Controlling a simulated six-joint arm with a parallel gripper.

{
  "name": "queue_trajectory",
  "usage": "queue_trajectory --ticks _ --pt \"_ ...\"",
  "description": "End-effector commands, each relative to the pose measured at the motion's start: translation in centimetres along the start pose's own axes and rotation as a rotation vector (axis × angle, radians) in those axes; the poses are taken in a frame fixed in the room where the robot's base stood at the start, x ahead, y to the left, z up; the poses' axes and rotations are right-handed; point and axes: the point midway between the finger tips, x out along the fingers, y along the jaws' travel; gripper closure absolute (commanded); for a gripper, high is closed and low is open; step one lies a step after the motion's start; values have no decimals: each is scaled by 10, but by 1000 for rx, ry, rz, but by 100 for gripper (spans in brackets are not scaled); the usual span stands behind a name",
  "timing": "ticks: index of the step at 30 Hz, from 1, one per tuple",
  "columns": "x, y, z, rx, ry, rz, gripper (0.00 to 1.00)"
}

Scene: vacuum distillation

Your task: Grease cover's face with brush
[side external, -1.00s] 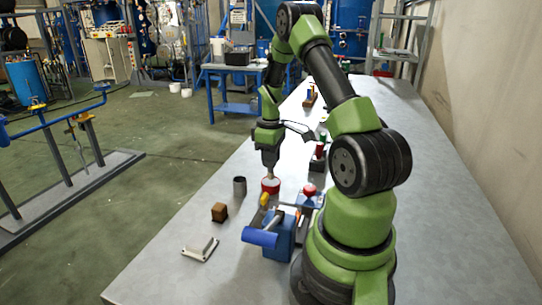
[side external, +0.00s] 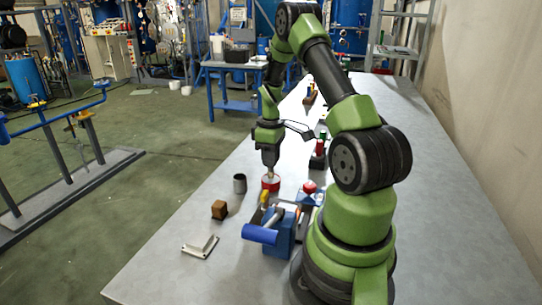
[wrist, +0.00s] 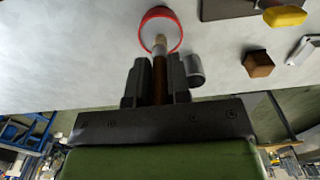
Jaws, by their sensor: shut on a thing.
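My gripper (side external: 270,167) is shut on a brush, whose brown handle (wrist: 160,84) runs between the two fingers in the wrist view. The brush's pale tip points at a round red tin with a whitish top (wrist: 160,28). The tip overlaps the whitish surface; whether it touches cannot be told. The red tin (side external: 271,184) stands on the table right below my gripper. I cannot tell for sure which object is the cover; a pale metal plate with a raised edge (side external: 200,247) lies at the table's near left.
A dark grey cup (side external: 239,184) and a brown block (side external: 219,210) stand left of the tin. The table's left side has free room.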

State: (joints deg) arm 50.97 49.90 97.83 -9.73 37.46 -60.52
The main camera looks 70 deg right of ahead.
Motion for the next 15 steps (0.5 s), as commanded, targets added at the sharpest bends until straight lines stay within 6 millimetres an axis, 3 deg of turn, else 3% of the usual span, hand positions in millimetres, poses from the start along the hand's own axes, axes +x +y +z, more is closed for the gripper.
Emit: queue_trajectory --ticks 15 --pt "4 0 0 0 0 0 100"
